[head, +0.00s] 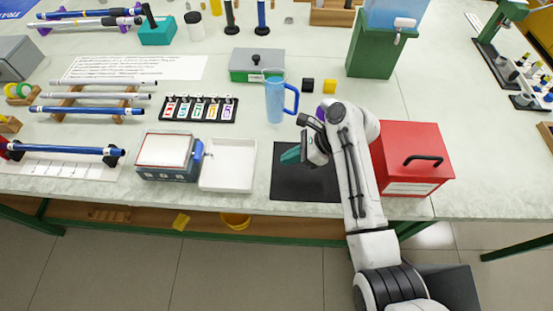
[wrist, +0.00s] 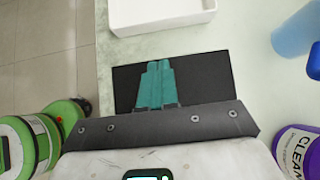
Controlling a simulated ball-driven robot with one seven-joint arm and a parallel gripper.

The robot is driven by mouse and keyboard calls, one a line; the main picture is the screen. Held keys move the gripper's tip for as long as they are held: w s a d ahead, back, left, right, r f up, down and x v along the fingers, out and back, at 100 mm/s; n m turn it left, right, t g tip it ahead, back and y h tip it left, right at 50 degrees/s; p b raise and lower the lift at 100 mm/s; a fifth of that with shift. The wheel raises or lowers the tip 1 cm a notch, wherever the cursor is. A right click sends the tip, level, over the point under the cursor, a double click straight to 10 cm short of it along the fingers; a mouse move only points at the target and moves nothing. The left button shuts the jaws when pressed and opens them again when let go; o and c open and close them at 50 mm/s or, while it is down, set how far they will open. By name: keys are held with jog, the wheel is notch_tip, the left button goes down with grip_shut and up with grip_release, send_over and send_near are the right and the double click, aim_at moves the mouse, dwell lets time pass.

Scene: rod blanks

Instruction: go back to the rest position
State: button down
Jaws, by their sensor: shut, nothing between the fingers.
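My gripper (head: 291,156) is over the black mat (head: 290,187) near the table's front edge. In the wrist view, its two teal fingers (wrist: 155,84) lie together, shut, with nothing held between them. The mat (wrist: 205,78) shows bare around the fingers in the wrist view. My arm hides part of the mat's right side in the head view.
A white tray (head: 228,165) and a scale (head: 165,155) stand left of the mat. A red box (head: 412,160) stands right of my arm. A blue jug (head: 275,102) stands behind the mat. A purple-labelled bottle (wrist: 298,152) is close at right in the wrist view.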

jog(key=v, duration=0.4)
jog(key=shift+d+r, duration=0.2)
jog(key=shift+d, duration=0.2)
jog(key=s+d+f+n, duration=0.1)
jog(key=d, duration=0.1)
jog(key=s+d+f+n+t+h, duration=0.1)
jog(key=s+d+n, duration=0.1)
jog(key=shift+s+f+h, duration=0.25)
jog(key=shift+f+h, duration=0.05)
jog(key=shift+f, duration=0.1)
jog(key=s+d+n+h, duration=0.1)
jog(key=s+d+n, duration=0.1)
jog(key=s+d+n+t+h, duration=0.1)
jog(key=s+d+n, duration=0.1)
jog(key=s+d+f+n+h, duration=0.1)
jog(key=s+d+n, duration=0.1)
jog(key=s, duration=0.1)
jog(key=shift+d+t, duration=0.3)
jog(key=shift+t, duration=0.1)
jog(key=s+d+r+n+t+h, duration=0.2)
jog(key=s+d+r+n+h, duration=0.25)
jog(key=s+d+n, duration=0.6)
jog(key=s+f+m+g, duration=0.2)
jog(key=s+f+g, duration=0.2)
jog(key=s, duration=0.8)
jog(key=shift+s+f, duration=0.15)
jog(key=shift+f, duration=0.5)
jog(key=c, duration=1.8)
grip_release()
jog(key=shift+c, duration=0.2)
